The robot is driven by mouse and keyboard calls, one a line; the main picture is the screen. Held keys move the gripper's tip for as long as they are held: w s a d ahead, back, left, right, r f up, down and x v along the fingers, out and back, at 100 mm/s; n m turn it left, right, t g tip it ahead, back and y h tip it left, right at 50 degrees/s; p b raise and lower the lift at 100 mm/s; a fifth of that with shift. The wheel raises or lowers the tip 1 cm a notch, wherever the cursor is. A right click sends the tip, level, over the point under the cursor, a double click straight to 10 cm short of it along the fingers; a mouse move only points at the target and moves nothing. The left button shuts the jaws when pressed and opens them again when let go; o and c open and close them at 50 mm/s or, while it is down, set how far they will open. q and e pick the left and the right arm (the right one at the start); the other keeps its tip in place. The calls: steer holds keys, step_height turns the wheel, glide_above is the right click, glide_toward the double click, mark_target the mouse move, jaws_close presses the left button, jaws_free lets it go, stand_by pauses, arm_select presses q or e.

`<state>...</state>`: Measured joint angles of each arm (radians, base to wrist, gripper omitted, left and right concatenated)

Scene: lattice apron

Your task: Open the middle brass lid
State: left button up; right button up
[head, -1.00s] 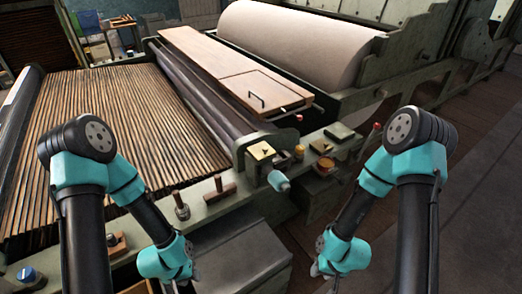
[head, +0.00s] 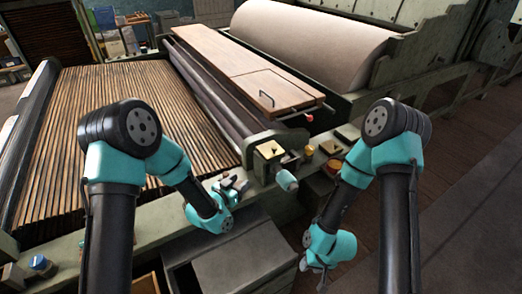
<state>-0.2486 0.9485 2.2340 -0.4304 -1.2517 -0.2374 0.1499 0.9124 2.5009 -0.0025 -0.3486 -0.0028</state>
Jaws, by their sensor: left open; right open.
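Several small brass-coloured pieces sit on the green machine's near right corner in the head view. One is a square brass plate (head: 269,150) with a dark mark. Right of it are a small round brass piece (head: 308,151), a square brass-topped box (head: 331,147) and a round orange-brass piece (head: 333,167). I cannot tell which is the middle lid. My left gripper (head: 228,186) is open over the front rail, left of these pieces, and small in view. My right gripper (head: 314,268) is open and low, in front of the machine, apart from them.
A teal-and-grey cylinder (head: 287,181) juts out just below the brass plate. A slatted wooden bed (head: 110,95), a wooden board (head: 232,62) and a large pale roll (head: 310,35) lie behind.

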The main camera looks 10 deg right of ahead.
mark_target(273, 149)
arm_select(q)
steer(key=r, duration=0.1)
steer(key=d+r+h, duration=0.1)
steer(key=d+r+m, duration=0.1)
steer(key=shift+w+t, duration=0.25)
steer(key=shift+t, duration=0.05)
steer(key=shift+w+d, duration=0.1)
steer(key=x, duration=1.7)
steer(key=shift+d+r, duration=0.1)
jaws_close()
